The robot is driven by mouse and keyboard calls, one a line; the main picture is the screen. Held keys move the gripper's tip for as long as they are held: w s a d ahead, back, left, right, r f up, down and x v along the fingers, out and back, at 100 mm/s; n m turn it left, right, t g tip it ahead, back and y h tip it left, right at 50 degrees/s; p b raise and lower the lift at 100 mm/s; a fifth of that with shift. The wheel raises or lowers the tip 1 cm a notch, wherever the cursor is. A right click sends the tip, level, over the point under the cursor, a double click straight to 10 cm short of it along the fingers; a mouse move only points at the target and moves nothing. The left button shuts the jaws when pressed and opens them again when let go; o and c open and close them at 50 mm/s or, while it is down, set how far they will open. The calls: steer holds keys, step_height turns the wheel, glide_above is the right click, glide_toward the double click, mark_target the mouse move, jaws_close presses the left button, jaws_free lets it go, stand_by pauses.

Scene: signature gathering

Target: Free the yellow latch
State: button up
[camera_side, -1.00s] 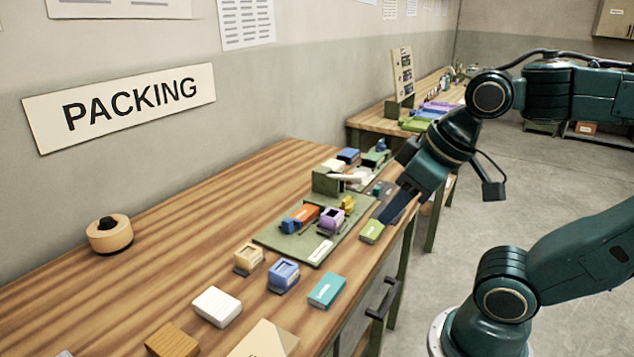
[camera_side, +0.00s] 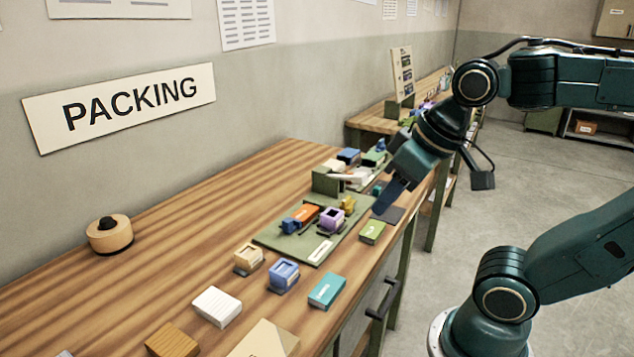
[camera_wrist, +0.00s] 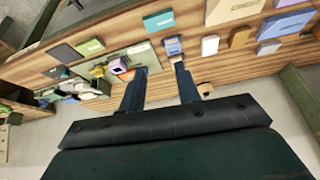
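A small yellow latch (camera_side: 348,204) stands at the right end of a green board (camera_side: 282,243), beside a purple open-topped block (camera_side: 331,219). It also shows in the wrist view (camera_wrist: 98,71), left of the fingers. An orange block (camera_side: 306,213) and a blue piece (camera_side: 291,225) sit on the same board. My gripper (camera_side: 382,208) is above the right edge of the bench, to the right of the latch and apart from it. In the wrist view my gripper (camera_wrist: 160,66) has its two fingers spread, with nothing between them.
A green box (camera_side: 372,231) and a dark flat pad (camera_side: 389,215) lie near my fingers. Blue, teal and white boxes stand toward the front. The bench's left part is mostly clear.

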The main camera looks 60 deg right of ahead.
steer(key=w+d+r+m+g, duration=0.1)
steer(key=w+d+r+m, duration=0.1)
steer(key=w+d+m, duration=0.35)
steer(key=m+g, duration=0.4)
steer(key=m, duration=0.8)
glide_above(346, 198)
step_height(346, 198, down, 8)
steer(key=shift+f, duration=0.1)
steer(key=shift+f, duration=0.1)
steer(key=shift+f, duration=6.8)
jaws_close()
